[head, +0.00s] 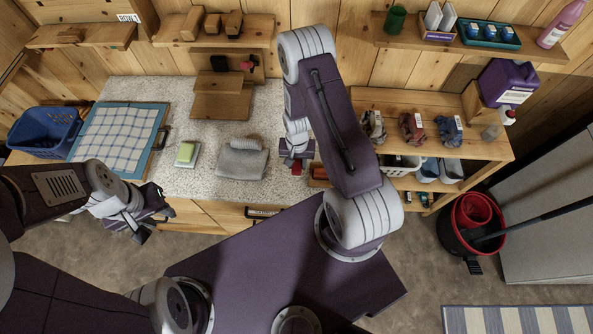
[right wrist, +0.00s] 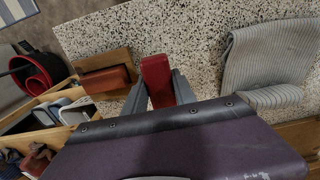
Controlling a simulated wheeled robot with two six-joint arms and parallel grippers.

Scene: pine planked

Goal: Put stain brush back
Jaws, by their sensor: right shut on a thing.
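My right gripper (head: 296,166) is low over the right part of the speckled counter (head: 215,118). It is shut on a red block-like thing, taken as the stain brush (right wrist: 156,80), which stands up between the fingers in the right wrist view. No bristles show, and its lower part is hidden. Beside it is a wooden holder (right wrist: 107,58) with a reddish-brown block (right wrist: 108,78) on it, partly hidden by my arm in the head view. My left gripper (head: 153,222) is open and empty in front of the counter's left part.
A grey folded cloth (head: 241,160) lies left of my right gripper. A green sponge (head: 186,152) sits on a small dish. A wooden stand (head: 222,95) is at the back. Shelves with brushes and bottles line the wall.

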